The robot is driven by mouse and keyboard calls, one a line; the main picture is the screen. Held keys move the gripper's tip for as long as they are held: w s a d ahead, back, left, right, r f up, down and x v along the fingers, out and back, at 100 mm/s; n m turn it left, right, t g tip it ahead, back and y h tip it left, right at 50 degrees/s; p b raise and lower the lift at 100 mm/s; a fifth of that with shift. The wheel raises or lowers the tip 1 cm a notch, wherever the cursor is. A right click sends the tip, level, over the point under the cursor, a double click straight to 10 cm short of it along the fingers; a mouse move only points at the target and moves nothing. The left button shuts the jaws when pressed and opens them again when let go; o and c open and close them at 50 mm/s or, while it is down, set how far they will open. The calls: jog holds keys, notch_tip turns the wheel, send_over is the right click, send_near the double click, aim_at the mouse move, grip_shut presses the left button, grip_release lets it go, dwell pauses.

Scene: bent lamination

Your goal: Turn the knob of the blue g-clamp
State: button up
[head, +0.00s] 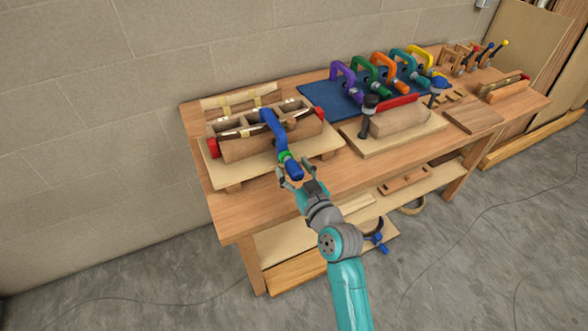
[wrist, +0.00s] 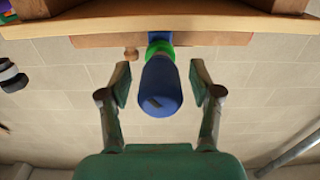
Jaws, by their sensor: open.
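The blue g-clamp (head: 274,125) sits over the wooden bent-lamination form (head: 240,146) at the left of the bench. Its knob (head: 294,171) is blue with a green collar and points toward the front of the bench. In the wrist view the knob (wrist: 161,86) faces the camera, with a dark slot mark on it and the green collar behind. My gripper (head: 293,178) is open at the knob. In the wrist view the fingers of my gripper (wrist: 161,88) stand one on each side of the knob, with a visible gap on both sides.
Purple, green, orange, teal and yellow clamps stand on a blue mat (head: 322,101) at the back. A wooden block with a red part (head: 398,119) sits on a board right of the form. The workbench (head: 226,209) has a lower shelf with loose items.

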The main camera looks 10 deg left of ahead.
jog(key=c, duration=1.1)
jog(key=shift+m, duration=0.9)
jog(key=shift+c, duration=0.3)
jog(key=o, duration=1.2)
jog(key=shift+c, duration=0.2)
jog(key=shift+s+d, duration=0.1)
jog(key=shift+s, duration=0.05)
jog(key=v, duration=1.1)
jog(key=shift+s+d, duration=0.25)
